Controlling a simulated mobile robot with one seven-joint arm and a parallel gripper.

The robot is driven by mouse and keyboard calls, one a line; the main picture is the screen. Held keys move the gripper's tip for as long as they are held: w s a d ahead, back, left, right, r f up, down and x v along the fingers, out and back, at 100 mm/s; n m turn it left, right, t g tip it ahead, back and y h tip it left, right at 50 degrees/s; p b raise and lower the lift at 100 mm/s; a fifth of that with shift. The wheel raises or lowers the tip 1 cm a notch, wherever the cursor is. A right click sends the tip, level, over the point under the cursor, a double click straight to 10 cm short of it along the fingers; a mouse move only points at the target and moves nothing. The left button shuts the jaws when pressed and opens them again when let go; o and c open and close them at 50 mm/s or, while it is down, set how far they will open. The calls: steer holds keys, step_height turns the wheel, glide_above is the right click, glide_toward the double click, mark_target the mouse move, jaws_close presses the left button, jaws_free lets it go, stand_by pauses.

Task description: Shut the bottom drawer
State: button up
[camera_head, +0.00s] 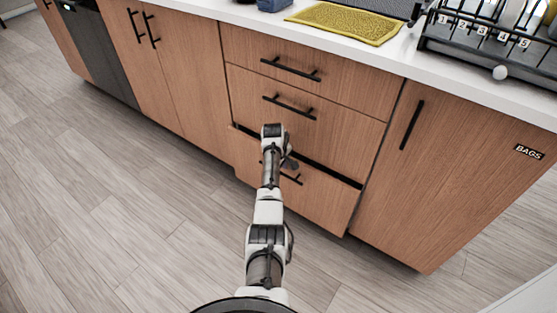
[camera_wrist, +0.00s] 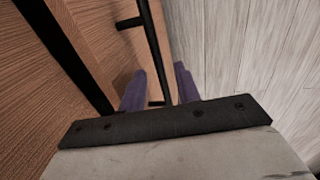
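The bottom drawer (camera_head: 325,203) is a wood-fronted drawer in the island, standing slightly open with a dark gap along its top edge. Its black bar handle (camera_head: 291,179) is partly hidden behind my arm. My gripper (camera_head: 290,163) is at the drawer front, beside the handle. In the wrist view, the two purple fingers of my gripper (camera_wrist: 160,70) are apart, and the handle bar (camera_wrist: 150,30) runs between them in the picture. I cannot tell whether either finger touches it. The drawer front (camera_wrist: 97,35) and the dark gap show at the left.
Two shut drawers (camera_head: 335,115) are above. A shut cabinet door (camera_head: 455,165) marked "BAGS" stands right, and more cabinets (camera_head: 180,75) and a dark appliance (camera_head: 100,55) stand left. The wooden floor (camera_head: 130,215) in front is clear. A dish rack (camera_head: 490,50) and yellow mat (camera_head: 345,22) are on the counter.

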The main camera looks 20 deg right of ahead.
step_height(320, 180, up, 13)
steer(key=s+a+p, duration=0.1)
steer(key=a, duration=0.1)
steer(key=shift+s+p, duration=0.25)
steer(key=shift+p, duration=0.1)
steer(key=shift+w+a, duration=0.1)
steer(key=shift+a, duration=0.05)
